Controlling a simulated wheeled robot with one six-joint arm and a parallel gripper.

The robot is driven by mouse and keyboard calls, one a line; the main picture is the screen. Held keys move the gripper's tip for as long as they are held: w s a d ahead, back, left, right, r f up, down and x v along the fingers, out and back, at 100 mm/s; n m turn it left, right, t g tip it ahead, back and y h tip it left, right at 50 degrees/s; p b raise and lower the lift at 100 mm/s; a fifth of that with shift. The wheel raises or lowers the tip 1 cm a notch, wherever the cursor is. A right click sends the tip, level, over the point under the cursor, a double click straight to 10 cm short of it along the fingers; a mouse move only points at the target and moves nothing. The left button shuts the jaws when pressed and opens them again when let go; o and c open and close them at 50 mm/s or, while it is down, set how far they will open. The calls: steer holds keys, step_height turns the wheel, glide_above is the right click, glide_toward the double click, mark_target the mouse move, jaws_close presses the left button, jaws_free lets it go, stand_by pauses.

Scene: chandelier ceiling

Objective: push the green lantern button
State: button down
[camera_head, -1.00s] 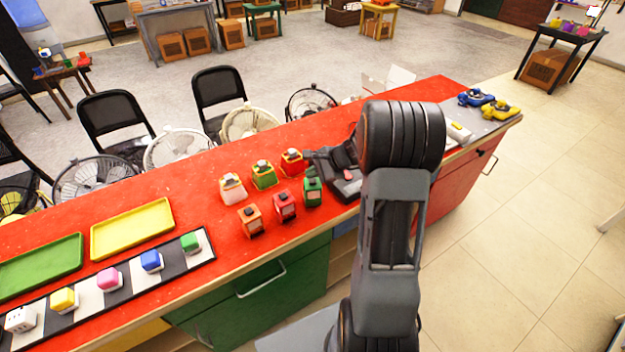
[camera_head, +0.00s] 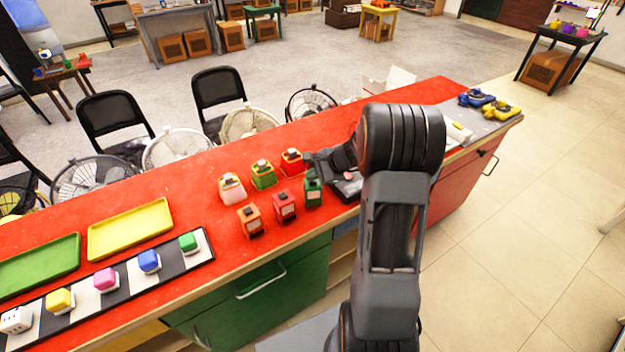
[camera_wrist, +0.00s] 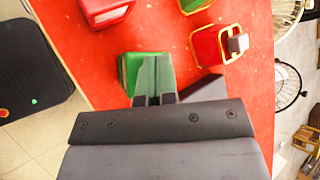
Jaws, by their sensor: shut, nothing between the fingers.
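A dark green lantern (camera_head: 313,193) stands at the right end of the front row of lanterns on the red counter. It also shows in the wrist view (camera_wrist: 127,70), partly covered by my fingers. A lighter green lantern (camera_head: 263,177) stands in the middle of the back row; only a part of it shows at the top of the wrist view (camera_wrist: 194,4). My gripper (camera_head: 310,157) is shut and empty, with its fingertips (camera_wrist: 156,60) over or beside the dark green lantern's top. I cannot tell whether they touch it. The lantern's button is hidden in the wrist view.
A red lantern (camera_head: 292,161) stands close behind, and a pinkish-red lantern (camera_head: 285,208) stands just left. Pink and orange lanterns are further left. The red counter (camera_head: 190,245) has trays and a row of coloured blocks at the left.

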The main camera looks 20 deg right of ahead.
mark_target(313, 181)
stand_by(0.4)
steer(key=shift+r+p, duration=0.35)
steer(key=shift+r, duration=0.25)
step_height(313, 181, up, 6)
steer(key=p, duration=0.4)
stand_by(0.3)
stand_by(0.3)
